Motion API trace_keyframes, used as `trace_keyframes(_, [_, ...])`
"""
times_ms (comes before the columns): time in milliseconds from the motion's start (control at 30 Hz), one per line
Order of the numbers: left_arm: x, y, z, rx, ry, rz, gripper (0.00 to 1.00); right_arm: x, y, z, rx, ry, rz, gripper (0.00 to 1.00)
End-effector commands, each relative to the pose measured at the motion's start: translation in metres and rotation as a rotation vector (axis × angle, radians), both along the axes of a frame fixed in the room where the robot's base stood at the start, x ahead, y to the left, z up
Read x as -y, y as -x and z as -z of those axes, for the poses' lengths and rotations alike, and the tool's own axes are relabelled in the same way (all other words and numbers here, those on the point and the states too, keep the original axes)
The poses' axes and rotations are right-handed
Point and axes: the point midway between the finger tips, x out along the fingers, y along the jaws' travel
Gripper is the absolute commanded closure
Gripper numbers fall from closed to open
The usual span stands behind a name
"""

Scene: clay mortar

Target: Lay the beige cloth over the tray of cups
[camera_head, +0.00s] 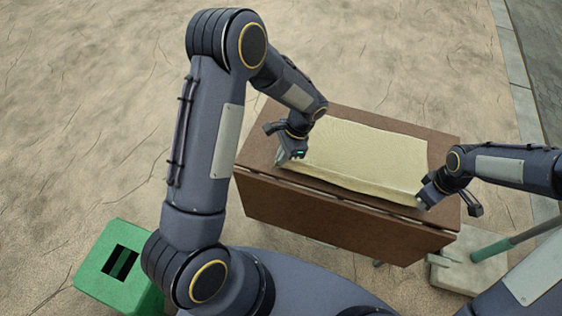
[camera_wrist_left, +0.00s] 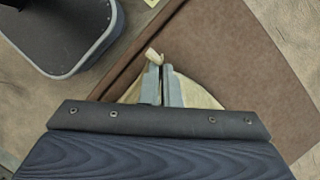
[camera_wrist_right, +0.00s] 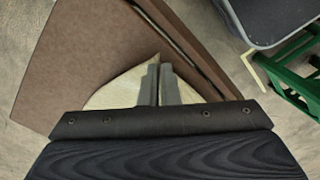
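The beige cloth (camera_head: 350,155) is spread as a wide rectangle over the brown table (camera_head: 345,218), with a raised fold along its near edge. My left gripper (camera_head: 291,155) is shut on its near left corner; a cloth tip (camera_wrist_left: 152,55) pokes out past the fingers in the left wrist view. My right gripper (camera_head: 424,202) is shut on the near right corner; cloth (camera_wrist_right: 120,90) shows around its fingers in the right wrist view. No tray or cups are visible; I cannot tell what lies beneath the cloth.
A green box (camera_head: 118,270) with a dark slot stands on the ground at the lower left. A pale block (camera_head: 470,262) with a green pole stands by the table's right end. Brown table top is bare at both ends. Cracked ground around is mostly open.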

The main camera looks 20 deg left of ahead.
Motion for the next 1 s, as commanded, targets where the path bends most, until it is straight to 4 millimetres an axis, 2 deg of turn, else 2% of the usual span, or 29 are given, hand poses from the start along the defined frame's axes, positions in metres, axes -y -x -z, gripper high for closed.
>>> trace_keyframes(100, [-0.001,0.0,-0.014,0.001,-0.002,0.001,1.0,0.001,0.0,0.0,0.0,0.002,0.002,1.0])
trace_keyframes(200, [-0.001,0.0,-0.018,-0.002,-0.003,0.001,1.0,0.001,0.0,0.0,0.0,0.002,0.002,1.0])
trace_keyframes(667, [-0.001,0.0,-0.02,0.0,-0.002,0.002,1.0,0.001,0.0,-0.001,0.0,0.001,0.001,1.0])
trace_keyframes(833, [-0.001,-0.003,-0.036,0.018,0.008,0.008,1.0,0.0,-0.002,-0.018,0.01,0.003,-0.003,1.0])
trace_keyframes(1000, [-0.001,-0.009,-0.069,0.062,0.029,0.03,1.0,-0.002,-0.008,-0.051,0.037,0.004,-0.014,1.0])
